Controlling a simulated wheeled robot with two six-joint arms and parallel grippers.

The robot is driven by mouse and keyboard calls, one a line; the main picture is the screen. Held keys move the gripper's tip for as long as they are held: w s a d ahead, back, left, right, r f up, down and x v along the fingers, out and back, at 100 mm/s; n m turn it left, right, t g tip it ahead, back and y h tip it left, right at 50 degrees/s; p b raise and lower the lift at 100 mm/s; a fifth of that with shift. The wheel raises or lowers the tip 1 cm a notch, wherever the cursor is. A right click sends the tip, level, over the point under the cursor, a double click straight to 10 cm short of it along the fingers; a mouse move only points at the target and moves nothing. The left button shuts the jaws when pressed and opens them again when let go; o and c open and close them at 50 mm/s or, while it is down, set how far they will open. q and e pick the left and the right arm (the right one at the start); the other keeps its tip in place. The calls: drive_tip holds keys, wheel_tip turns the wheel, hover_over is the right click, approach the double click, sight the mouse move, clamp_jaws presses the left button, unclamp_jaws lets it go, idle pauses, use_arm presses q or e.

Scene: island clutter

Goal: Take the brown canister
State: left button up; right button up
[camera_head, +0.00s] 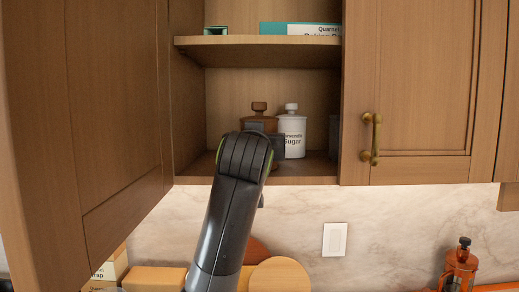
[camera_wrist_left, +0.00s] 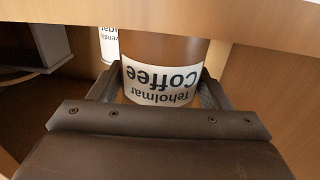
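The brown canister (camera_head: 259,123), with a knobbed lid, stands inside the open cabinet on the lower shelf level. My left arm hides its lower part in the head view. In the left wrist view the canister (camera_wrist_left: 162,52) shows its white label, "Teholmar Coffee", upside down. My left gripper (camera_wrist_left: 160,88) has one finger on each side of the canister, against the label's edges with no clear gap. I cannot see whether the base is off the shelf. My right gripper is not in view.
A white sugar canister (camera_head: 293,137) stands close to the right of the brown one. The upper shelf (camera_head: 240,40) holds a teal-and-white box (camera_head: 300,28). An open door (camera_head: 110,110) stands at left; a closed door (camera_head: 415,90) is at right. Cutting boards (camera_head: 279,276) are below.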

use_arm(q)
drive_tip(key=c, duration=0.5)
drive_tip(key=shift+r, duration=0.1)
